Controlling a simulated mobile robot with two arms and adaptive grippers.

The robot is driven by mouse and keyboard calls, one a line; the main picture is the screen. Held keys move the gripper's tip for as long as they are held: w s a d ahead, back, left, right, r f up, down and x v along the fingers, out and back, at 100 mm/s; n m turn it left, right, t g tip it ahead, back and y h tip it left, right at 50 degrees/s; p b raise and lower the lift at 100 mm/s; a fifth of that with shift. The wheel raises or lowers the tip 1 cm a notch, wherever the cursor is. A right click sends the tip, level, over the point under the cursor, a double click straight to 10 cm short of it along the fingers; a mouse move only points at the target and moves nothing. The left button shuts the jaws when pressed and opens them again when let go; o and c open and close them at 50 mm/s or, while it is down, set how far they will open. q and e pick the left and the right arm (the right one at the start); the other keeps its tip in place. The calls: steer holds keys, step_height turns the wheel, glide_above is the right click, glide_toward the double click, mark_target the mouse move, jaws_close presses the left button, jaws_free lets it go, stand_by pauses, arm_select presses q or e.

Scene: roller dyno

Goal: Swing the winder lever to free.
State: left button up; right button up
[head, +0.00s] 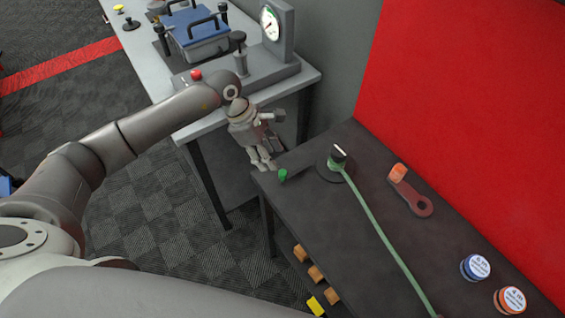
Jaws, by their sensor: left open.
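My left gripper (264,166) hangs down at the near left corner of the dark bench, with its fingers apart and nothing seen between them. A small green-tipped part (283,174) is on the bench just right of the fingers, apart from them as far as I can tell. A round black base with a black knob (338,154) marked by a white line stands further right, and a green strap (375,226) runs from it toward the front. I cannot tell for sure which part is the winder lever. My right gripper is not in view.
A dark red piece with an orange end (399,173) and two round tins, blue (475,267) and orange (509,300), lie on the dark bench (330,215). A grey table behind holds a dial gauge (270,24) and a blue box (197,38). A red panel (470,120) rises at right.

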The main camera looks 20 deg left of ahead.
mark_target(282, 172)
arm_select(q)
steer(key=x, duration=0.2)
steer(key=p+x, duration=0.1)
steer(key=x, duration=0.4)
steer(key=shift+w+d+f+p, duration=0.1)
steer(key=shift+w+f+p, duration=0.1)
steer(key=shift+w+p, duration=0.15)
steer(key=shift+s+d+f, duration=0.15)
steer(key=shift+f, duration=0.3)
jaws_close()
